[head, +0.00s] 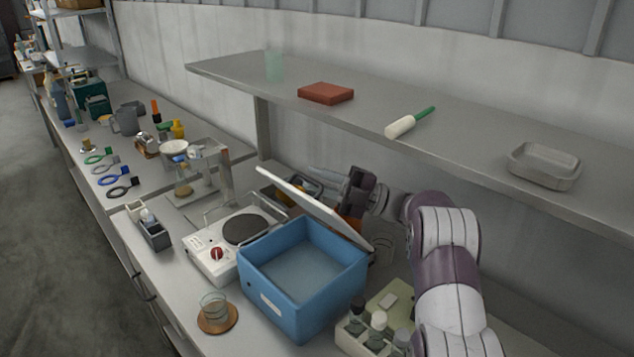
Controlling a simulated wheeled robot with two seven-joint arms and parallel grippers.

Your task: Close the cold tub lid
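The cold tub (302,312) is a blue open box on the bench, empty as far as I can see. Its white lid (318,208) stands open, tilted up along the tub's back right side. My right gripper (352,205) is behind the lid, close to its raised face. The lid hides part of the gripper, so I cannot tell whether it touches the lid or how far its fingers are apart. My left gripper is not in view.
A hot plate (208,250) with a red knob stands left of the tub. A glass on a round coaster (222,322) is in front, and a bottle rack (352,341) is close at right. A grey shelf (460,150) overhangs the arm, holding several items.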

